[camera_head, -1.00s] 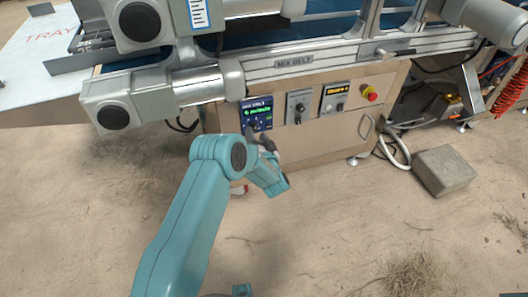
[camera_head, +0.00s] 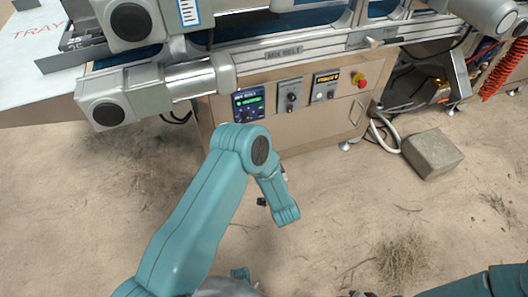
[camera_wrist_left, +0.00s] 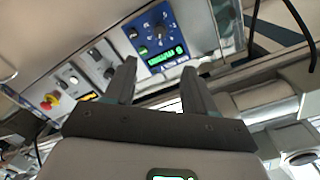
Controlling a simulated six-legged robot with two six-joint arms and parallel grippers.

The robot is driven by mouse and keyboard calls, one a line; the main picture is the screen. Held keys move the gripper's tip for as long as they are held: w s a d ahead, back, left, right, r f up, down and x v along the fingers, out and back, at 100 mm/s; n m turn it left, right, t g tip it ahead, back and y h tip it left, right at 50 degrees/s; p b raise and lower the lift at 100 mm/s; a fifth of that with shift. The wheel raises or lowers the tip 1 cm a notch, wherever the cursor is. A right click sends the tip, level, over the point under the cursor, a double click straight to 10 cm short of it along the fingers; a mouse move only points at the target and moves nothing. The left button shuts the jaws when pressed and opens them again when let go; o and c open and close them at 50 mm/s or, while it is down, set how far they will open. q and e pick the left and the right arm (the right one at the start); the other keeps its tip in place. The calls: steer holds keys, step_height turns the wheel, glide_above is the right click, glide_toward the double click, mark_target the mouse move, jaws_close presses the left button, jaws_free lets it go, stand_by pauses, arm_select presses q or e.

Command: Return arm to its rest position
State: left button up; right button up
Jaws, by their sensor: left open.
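My left arm (camera_head: 200,215) comes in from the lower left and bends at a teal elbow in front of the machine. Its gripper is mostly hidden behind the forearm in the head view; only a small dark part shows below the panel. In the left wrist view my left gripper (camera_wrist_left: 160,80) is open, with two dark fingers apart and nothing between them. The control panel's blue screen unit (camera_wrist_left: 158,38) lies beyond the fingertips, apart from them. Part of my right arm (camera_head: 485,284) shows at the lower right, its gripper out of view.
A concrete block (camera_head: 432,153) sits on the sand at right, near a pale hose (camera_head: 384,130). A dry grass tuft (camera_head: 402,257) lies in front. The sand between is open.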

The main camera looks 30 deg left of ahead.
arm_select(q)
steer(key=s+d+f+g+h, duration=0.35)
steer(key=s+d+h, duration=0.2)
steer(key=s, duration=0.35)
steer(key=s+d+f+g+h, duration=0.35)
steer(key=s+d+h, duration=0.2)
steer(key=s, duration=0.25)
steer(key=s+d+f+g+h, duration=0.35)
steer(key=s+d+h, duration=0.2)
steer(key=s, duration=0.35)
step_height(320, 180, up, 24)
steer(key=p, duration=2.3)
steer(key=shift+g+p, duration=0.35)
steer(key=shift+f+h, duration=0.1)
steer(key=shift+h, duration=0.15)
